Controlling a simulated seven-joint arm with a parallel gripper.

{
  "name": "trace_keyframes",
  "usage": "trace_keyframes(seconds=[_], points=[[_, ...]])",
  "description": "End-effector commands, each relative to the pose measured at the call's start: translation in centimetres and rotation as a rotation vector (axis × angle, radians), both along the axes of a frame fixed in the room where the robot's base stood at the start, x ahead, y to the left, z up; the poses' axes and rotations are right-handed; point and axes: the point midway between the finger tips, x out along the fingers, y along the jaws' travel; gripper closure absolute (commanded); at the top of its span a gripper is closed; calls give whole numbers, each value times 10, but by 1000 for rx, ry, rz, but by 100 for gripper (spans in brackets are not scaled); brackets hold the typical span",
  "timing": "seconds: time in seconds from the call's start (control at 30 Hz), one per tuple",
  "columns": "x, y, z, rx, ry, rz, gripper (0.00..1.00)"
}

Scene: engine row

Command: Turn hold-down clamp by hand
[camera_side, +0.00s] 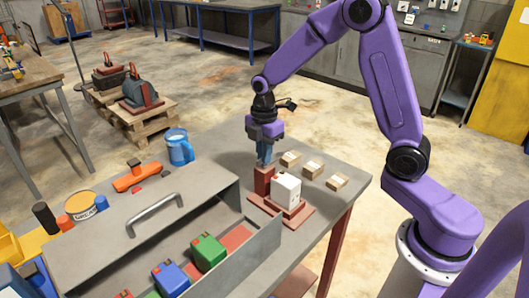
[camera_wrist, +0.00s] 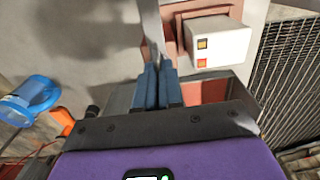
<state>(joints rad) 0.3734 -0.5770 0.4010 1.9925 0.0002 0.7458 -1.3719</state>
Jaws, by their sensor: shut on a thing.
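The clamp fixture has a dark red base plate (camera_side: 258,205) near the table's edge, with a dark red post (camera_side: 263,180) on it. A white block (camera_side: 287,188) stands on the plate beside the post; the wrist view shows it with a yellow and a red square (camera_wrist: 218,42). My gripper (camera_side: 265,159) points down directly over the post. In the wrist view its blue fingers (camera_wrist: 158,72) are close together around the end of a grey bar (camera_wrist: 152,35), which looks like the clamp's bar. The fingers hide the gripped part and how it joins the post.
An open grey toolbox (camera_side: 150,235) with green and blue items stands in front left. A dark grille shows right in the wrist view (camera_wrist: 287,75).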

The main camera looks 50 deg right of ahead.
Motion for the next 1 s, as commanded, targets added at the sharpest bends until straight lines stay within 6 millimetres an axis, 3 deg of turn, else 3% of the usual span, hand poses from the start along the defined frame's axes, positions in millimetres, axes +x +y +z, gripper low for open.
trace_keyframes(seconds=[1.0], points=[[-2,0,-4,-2,6,969,100]])
